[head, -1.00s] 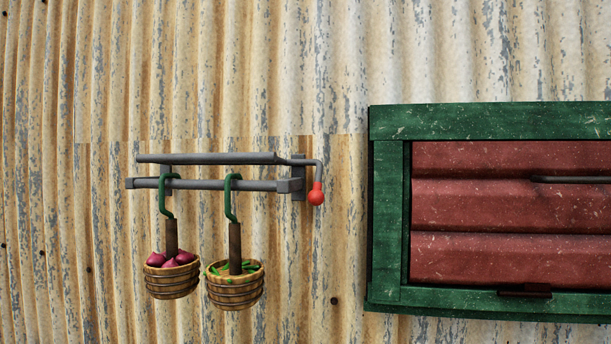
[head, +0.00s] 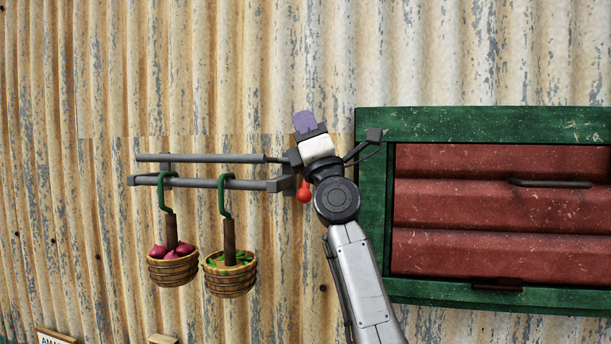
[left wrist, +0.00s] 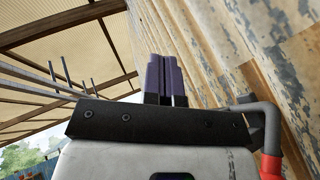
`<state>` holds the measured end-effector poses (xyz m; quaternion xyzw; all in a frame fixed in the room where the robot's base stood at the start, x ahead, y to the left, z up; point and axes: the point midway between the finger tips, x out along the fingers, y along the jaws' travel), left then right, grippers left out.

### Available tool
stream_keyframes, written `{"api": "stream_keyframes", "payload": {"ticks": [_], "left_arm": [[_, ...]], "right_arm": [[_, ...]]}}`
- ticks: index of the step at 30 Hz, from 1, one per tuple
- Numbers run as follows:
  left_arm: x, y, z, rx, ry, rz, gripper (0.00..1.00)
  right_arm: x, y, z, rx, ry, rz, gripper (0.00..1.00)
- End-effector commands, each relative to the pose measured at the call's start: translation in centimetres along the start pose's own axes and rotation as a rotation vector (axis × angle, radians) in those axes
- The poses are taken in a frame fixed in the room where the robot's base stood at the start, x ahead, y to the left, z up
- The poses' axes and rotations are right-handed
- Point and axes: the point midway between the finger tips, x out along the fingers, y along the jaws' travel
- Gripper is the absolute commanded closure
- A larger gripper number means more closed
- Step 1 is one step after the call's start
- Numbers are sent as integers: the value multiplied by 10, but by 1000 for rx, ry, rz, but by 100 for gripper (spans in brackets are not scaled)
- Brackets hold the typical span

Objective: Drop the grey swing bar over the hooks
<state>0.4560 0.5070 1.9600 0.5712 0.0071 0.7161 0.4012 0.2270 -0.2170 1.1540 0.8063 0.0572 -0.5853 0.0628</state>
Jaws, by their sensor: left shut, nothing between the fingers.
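The grey swing bar (head: 200,158) runs level above a lower grey rail (head: 245,184) on the corrugated wall. Its cranked right end carries a red knob (head: 304,194). Two green hooks (head: 166,193) (head: 224,199) hang over the rail, each holding a basket. My left gripper (head: 305,122) has purple fingers, shut and pointing up, above and right of the bar's end. Its body hides part of the crank. In the left wrist view the shut fingers (left wrist: 166,78) are empty, with the red knob (left wrist: 270,167) at lower right. My right gripper is not in view.
The left basket (head: 173,269) holds purple onions; the right basket (head: 230,276) holds green produce. A green-framed red shutter (head: 490,208) is close on the right of my arm. A small sign (head: 55,336) shows at the lower left. The wall above the bar is clear.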

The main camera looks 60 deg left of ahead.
Motion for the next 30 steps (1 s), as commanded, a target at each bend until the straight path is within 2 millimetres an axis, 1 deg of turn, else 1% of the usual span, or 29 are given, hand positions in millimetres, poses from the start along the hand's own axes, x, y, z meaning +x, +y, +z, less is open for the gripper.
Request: {"api": "stream_keyframes", "payload": {"ticks": [1, 3, 6, 8, 10, 13, 17, 18, 21, 25, 27, 30], "left_arm": [[26, -1, -16, -95, 146, -51, 100], [47, -11, -36, -215, 347, -136, 100], [60, -27, -54, -371, 617, -288, 100], [60, -34, -57, -450, 768, -392, 100], [54, -40, -55, -520, 930, -522, 100], [38, -38, -45, -584, 1128, -709, 100], [15, -24, -26, -611, 1327, -938, 100], [9, -18, -20, -611, 1373, -1001, 100], [-5, 0, -7, -599, 1465, -1140, 100], [-17, 20, 5, -574, 1538, -1271, 100], [-21, 27, 8, -561, 1561, -1316, 100], [-26, 32, 11, -550, 1580, -1355, 100]], "right_arm": [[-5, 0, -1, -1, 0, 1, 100], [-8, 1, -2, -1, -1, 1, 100], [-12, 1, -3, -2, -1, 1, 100], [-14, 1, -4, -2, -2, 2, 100], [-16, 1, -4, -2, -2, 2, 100], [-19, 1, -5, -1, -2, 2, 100], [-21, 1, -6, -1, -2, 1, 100], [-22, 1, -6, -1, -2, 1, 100], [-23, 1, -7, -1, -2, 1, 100], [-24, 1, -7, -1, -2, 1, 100], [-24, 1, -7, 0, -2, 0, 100], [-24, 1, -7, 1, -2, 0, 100]]}}
